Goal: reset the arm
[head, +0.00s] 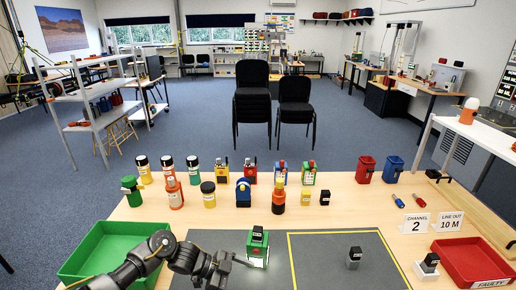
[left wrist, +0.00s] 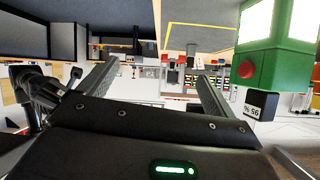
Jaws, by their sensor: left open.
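My left arm comes in from the left in the head view. Its gripper (head: 238,264) is low over the grey mat (head: 322,262), just left of a green device (head: 258,248) with a dark top and a pale lit face. In the left wrist view the gripper (left wrist: 155,85) has its two fingers apart with nothing between them. The green device (left wrist: 266,62), with a red button, is to the right of the fingers there, apart from them in the picture. A label reading "% 56" (left wrist: 253,110) shows below it. My right gripper is not in view.
A green tray (head: 72,268) lies at the left and a red tray (head: 463,252) marked FAULTY at the right. Several bottles and devices stand along the table's back. A small black-topped block (head: 354,258) is inside the mat's yellow outline. Cards (head: 417,223) stand at right.

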